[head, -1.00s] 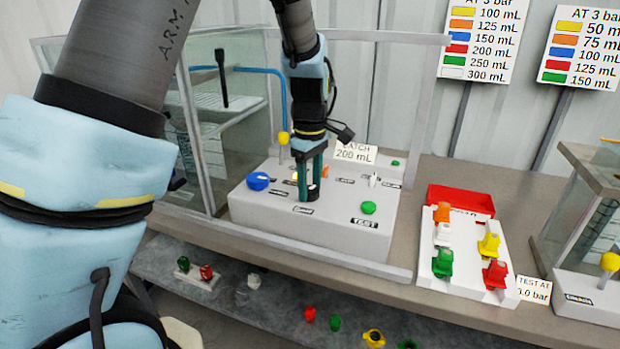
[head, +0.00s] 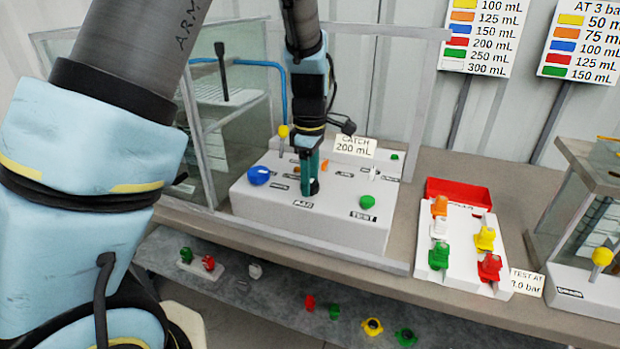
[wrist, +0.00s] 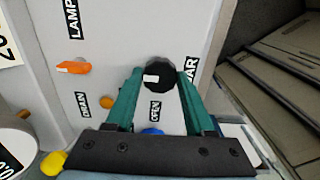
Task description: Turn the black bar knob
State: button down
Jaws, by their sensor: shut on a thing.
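The black bar knob (wrist: 159,72) shows in the wrist view as a dark, many-sided knob with a white mark on its top, beside a label ending in "AR". My gripper (wrist: 159,80) has its two teal fingers on either side of the knob and is shut on it. In the head view my gripper (head: 310,186) points down at the front of the white panel box (head: 270,218). The fingers there overlap one another and hide most of the knob.
A blue knob (head: 259,176) is left of my gripper and a green knob (head: 367,202) is right of it. A yellow-topped lever (head: 283,131) stands behind. An orange knob (wrist: 73,67) shows in the wrist view. Clear panels border the box.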

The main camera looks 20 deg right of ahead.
jog(key=shift+c, duration=1.3)
grip_release()
notch_tip(320, 180, up, 11)
jog(key=b, duration=0.2)
jog(key=shift+f, duration=0.1)
jog(key=s+a+f+m, duration=0.1)
jog(key=a+f+m, duration=0.1)
jog(key=a, duration=0.8)
jog(key=s+a+f+m+t, duration=0.1)
jog(key=a+m, duration=0.4)
jog(key=a, duration=0.5)
jog(key=s+a+f+m, duration=0.2)
jog(key=a+f+m, duration=0.1)
jog(key=a, duration=0.7)
jog(key=shift+a+f+m+t, duration=0.2)
jog(key=shift+f+m+t, duration=0.15)
jog(key=shift+f, duration=0.25)
